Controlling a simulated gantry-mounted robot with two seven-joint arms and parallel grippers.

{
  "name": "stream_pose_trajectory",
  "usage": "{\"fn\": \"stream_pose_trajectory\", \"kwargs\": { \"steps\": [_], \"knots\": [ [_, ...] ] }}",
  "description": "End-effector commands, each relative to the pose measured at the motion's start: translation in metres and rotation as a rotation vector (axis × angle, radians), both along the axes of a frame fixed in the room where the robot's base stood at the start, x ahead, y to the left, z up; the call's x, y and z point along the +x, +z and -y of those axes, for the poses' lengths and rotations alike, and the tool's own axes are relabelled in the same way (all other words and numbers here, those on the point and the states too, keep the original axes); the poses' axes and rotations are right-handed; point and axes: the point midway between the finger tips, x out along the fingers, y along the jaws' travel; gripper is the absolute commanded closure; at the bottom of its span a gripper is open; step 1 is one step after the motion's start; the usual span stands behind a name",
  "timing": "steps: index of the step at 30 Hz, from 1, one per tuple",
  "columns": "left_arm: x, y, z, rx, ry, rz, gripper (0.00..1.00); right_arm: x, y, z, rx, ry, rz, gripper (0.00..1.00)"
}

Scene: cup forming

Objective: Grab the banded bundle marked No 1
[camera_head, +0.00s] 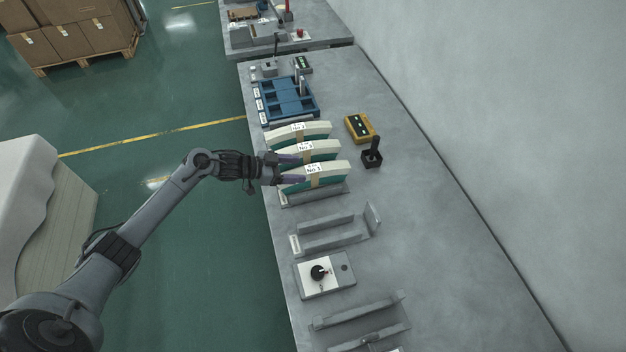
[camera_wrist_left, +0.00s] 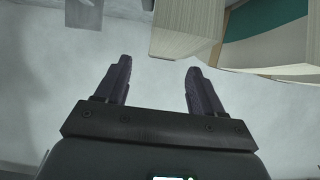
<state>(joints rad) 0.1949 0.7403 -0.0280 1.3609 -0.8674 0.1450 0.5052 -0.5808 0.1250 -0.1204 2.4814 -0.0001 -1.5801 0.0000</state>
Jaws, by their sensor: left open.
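The bundle marked No 1 (camera_head: 333,174) is a curved cream stack with a paper band. It is the nearest of the bundles standing in a row on the bench in the head view. My left gripper (camera_head: 301,169) is open at its left end, with one finger on each side as seen from above; contact cannot be told. In the left wrist view my open fingers (camera_wrist_left: 158,68) have bare grey between them. A cream stack end (camera_wrist_left: 185,32) shows ahead, toward the right finger; its label is out of sight. My right gripper is not in view.
Two more banded bundles (camera_head: 322,147) stand close behind. A blue tray (camera_head: 290,103), a yellow box (camera_head: 358,127) and a black upright holder (camera_head: 372,157) are beyond. An empty grey cradle (camera_head: 333,235) and a knob box (camera_head: 322,274) stand nearer. The bench's right side is clear.

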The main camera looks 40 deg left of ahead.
Motion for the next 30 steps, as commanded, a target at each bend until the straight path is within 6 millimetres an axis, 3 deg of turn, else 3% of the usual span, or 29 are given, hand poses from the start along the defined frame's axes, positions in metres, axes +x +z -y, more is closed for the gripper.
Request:
{"fn": "stream_pose_trajectory", "kwargs": {
  "steps": [9, 19, 30],
  "knots": [
    [0.03, -0.015, 0.02, -0.002, 0.0, 0.001, 0.32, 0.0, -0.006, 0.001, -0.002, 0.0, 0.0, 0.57],
    [0.033, -0.017, 0.023, 0.001, 0.0, 0.001, 0.32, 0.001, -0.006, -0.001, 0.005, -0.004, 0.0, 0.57],
    [0.033, -0.017, 0.023, 0.0, 0.0, 0.0, 0.87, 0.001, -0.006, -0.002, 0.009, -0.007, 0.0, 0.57]
  ]
}}
